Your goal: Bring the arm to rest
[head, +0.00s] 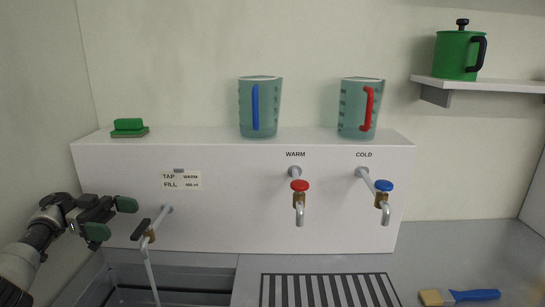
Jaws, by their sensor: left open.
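My left gripper (112,218) is at the left of the head view, with its two green-tipped fingers apart and nothing between them. My right gripper is not in view.
A WARM tap (299,200) and a COLD tap (383,200) stick out of the panel. Two measuring jugs (245,105) (355,110) and a green block (129,125) stand on its top. A sink (180,280), slatted grate (330,288) and brush (470,295) lie below.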

